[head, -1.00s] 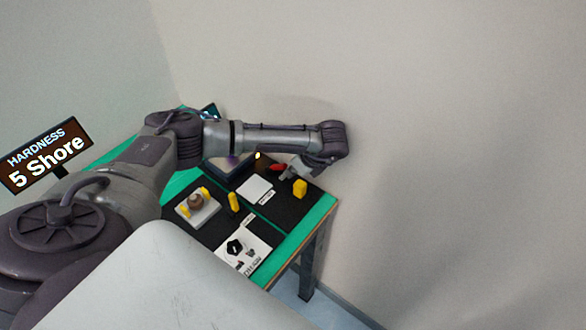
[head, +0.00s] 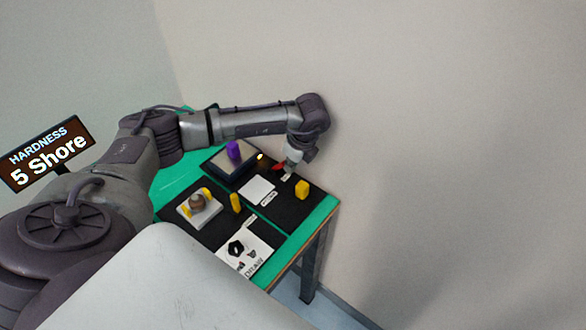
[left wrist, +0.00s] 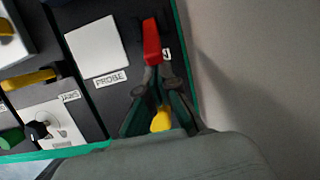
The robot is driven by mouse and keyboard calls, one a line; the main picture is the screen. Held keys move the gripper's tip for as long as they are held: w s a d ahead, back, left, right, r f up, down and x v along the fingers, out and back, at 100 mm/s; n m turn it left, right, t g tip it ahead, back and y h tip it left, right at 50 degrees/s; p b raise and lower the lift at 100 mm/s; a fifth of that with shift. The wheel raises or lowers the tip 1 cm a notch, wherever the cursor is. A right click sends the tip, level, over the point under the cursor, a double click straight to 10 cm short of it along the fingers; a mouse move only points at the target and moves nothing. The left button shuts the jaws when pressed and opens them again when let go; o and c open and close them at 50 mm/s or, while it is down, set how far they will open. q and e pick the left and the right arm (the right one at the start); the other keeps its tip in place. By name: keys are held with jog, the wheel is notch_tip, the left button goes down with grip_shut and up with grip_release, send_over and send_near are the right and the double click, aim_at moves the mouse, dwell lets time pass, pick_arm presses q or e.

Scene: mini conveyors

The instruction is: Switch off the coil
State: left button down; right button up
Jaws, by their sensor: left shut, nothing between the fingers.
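A red lever (head: 278,167) stands near the back of the right-hand black panel, beside a small white label (head: 287,177). In the left wrist view the red lever (left wrist: 151,38) is long and points away from me. My left gripper (head: 290,170) is right beside the lever, pointing down. In the left wrist view my left gripper (left wrist: 152,75) has its fingertips together at the lever's near end; I cannot tell whether they touch it. The dark box (head: 238,180), perhaps the coil, has a purple piece (head: 233,150) on top. A small lamp (head: 260,156) glows next to it. My right gripper is not in view.
A yellow piece (head: 235,203) and a white fixture (head: 198,213) stand further left. A wall is behind the table.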

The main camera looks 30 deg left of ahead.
aim_at(282, 162)
pick_arm(q)
jog(key=a+r+h+b, duration=0.1)
jog(key=h, duration=0.1)
jog(key=shift+a+h, duration=0.3)
jog(key=shift+a, duration=0.1)
jog(key=h, duration=0.1)
jog(key=a+r+h, duration=0.1)
jog(key=shift+w+a+h, duration=0.15)
jog(key=shift+a+h, duration=0.15)
jog(key=shift+r, duration=0.1)
jog(key=shift+r+p, duration=0.65)
jog(key=shift+r, duration=0.1)
